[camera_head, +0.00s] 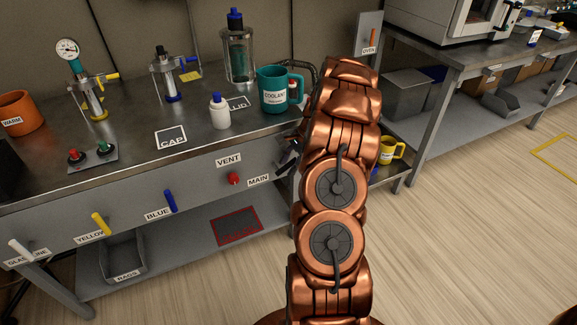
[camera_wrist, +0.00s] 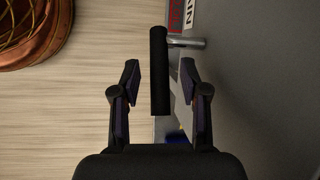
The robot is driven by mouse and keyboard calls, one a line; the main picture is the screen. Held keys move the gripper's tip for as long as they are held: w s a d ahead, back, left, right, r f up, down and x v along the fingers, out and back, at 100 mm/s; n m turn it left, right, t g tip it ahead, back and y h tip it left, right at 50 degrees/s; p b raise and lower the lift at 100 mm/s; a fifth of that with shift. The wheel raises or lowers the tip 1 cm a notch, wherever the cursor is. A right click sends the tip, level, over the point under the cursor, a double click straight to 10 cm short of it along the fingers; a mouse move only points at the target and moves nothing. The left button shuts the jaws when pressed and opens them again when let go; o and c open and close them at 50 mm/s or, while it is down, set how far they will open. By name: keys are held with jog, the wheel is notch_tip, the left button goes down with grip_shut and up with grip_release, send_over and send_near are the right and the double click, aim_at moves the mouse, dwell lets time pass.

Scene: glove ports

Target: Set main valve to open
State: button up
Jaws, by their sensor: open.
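The MAIN label (camera_head: 258,180) is on the bench's front panel in the head view, beside my arm. My arm hides the main valve there. In the wrist view a long black handle (camera_wrist: 159,65), which appears to be the main valve's lever, stands upright in the picture, with a metal stem (camera_wrist: 190,43) running from it to the grey panel. Part of the label (camera_wrist: 189,14) shows above the stem. My gripper (camera_wrist: 160,85) is open, one finger on each side of the handle's lower part, with visible gaps. In the head view my gripper (camera_head: 289,156) is mostly hidden, dark against the panel.
The VENT label (camera_head: 228,160) and a red knob (camera_head: 234,179) are left of MAIN. Blue (camera_head: 170,201), yellow (camera_head: 101,223) and white (camera_head: 20,248) handles are farther left. A teal coolant mug (camera_head: 275,90) stands on the benchtop above. Wooden floor is clear in front.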

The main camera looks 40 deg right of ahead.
jog(key=shift+a+f, duration=0.1)
jog(key=shift+f, duration=0.15)
jog(key=shift+c, duration=0.3)
grip_shut()
